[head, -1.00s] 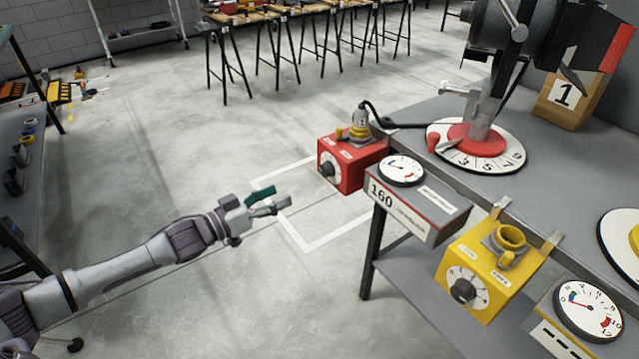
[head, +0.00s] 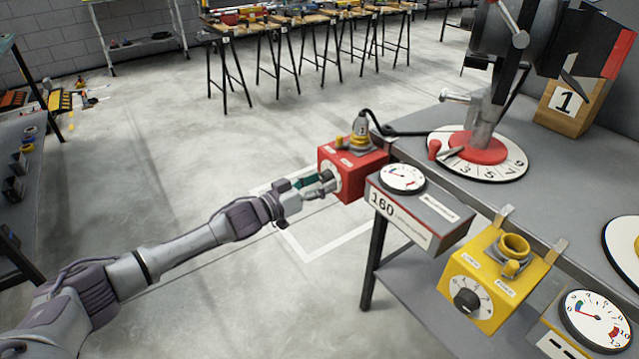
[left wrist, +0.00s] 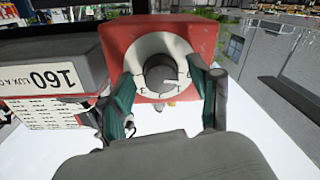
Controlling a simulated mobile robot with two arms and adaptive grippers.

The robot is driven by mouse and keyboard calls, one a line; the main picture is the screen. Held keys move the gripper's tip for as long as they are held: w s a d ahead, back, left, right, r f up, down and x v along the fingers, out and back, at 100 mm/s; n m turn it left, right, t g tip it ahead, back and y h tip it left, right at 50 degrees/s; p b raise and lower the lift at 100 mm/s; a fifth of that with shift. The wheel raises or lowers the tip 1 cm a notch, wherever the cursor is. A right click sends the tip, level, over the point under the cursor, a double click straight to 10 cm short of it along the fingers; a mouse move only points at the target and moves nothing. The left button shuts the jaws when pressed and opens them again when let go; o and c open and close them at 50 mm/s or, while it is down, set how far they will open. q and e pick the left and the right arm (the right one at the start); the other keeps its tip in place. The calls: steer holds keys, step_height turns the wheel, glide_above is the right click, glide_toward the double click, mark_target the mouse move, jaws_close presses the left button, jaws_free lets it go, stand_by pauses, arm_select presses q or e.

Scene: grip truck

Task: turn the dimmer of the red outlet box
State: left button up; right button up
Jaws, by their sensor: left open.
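The red outlet box (head: 362,172) hangs at the left end of the grey workbench, with a plug and cable on its top. Its black dimmer knob (left wrist: 162,74) sits on a round white dial in the left wrist view. My left gripper (head: 319,182) is at the front of the box. In the left wrist view its two green-padded fingers (left wrist: 165,96) are open on either side of the knob, with a gap to it visible on both sides. My right gripper is not in view.
A grey meter box marked 160 (head: 412,215) stands just right of the red box. A yellow outlet box (head: 490,278) hangs farther right on the workbench (head: 560,175).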

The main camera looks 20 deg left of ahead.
arm_select(q)
steer(key=shift+c, duration=0.2)
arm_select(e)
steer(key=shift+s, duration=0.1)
arm_select(q)
steer(key=c, duration=1.1)
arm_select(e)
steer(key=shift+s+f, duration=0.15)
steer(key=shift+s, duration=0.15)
